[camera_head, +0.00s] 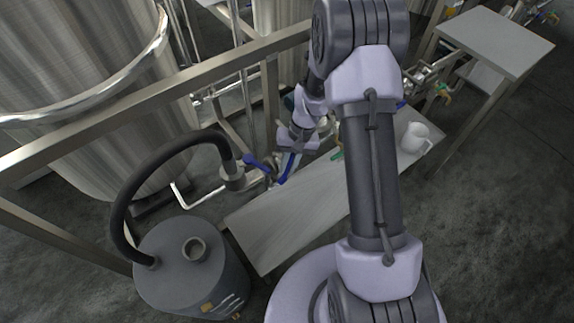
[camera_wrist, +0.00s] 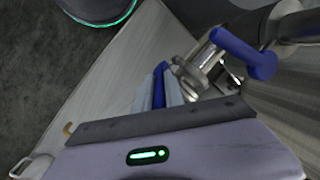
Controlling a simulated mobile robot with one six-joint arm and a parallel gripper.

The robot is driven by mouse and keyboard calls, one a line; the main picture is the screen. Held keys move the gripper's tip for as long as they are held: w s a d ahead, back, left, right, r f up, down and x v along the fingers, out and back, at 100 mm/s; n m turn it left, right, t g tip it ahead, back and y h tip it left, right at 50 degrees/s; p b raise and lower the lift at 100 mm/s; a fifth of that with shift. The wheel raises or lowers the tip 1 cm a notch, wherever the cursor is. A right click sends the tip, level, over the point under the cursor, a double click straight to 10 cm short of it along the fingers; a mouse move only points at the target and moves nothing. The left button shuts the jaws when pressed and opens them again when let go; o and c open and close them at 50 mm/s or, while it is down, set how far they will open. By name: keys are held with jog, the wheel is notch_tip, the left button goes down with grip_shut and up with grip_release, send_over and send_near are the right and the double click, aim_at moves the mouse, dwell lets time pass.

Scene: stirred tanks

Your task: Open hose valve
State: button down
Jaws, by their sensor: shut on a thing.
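My gripper (camera_head: 289,160) is low beside the metal pipework, left of my arm in the head view. In the wrist view its two pale fingers (camera_wrist: 159,90) are shut on a blue lever (camera_wrist: 160,84). The lever stands next to a shiny metal valve body (camera_wrist: 195,72). A second blue handle (camera_head: 256,162) sits left of the gripper, close to the metal fitting (camera_head: 232,177) at the end of the black hose (camera_head: 150,175). It also shows in the wrist view (camera_wrist: 245,53), apart from the fingers. The lever's far end is partly hidden by the fingers.
A grey drum (camera_head: 185,268) stands at the lower left, joined to the hose. A low grey bench (camera_head: 285,222) runs below the gripper, with a white mug (camera_head: 415,137) at its right. A metal frame beam (camera_head: 150,105) crosses before the large steel tank (camera_head: 90,60).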

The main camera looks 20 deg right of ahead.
jog(key=c, duration=1.4)
grip_release()
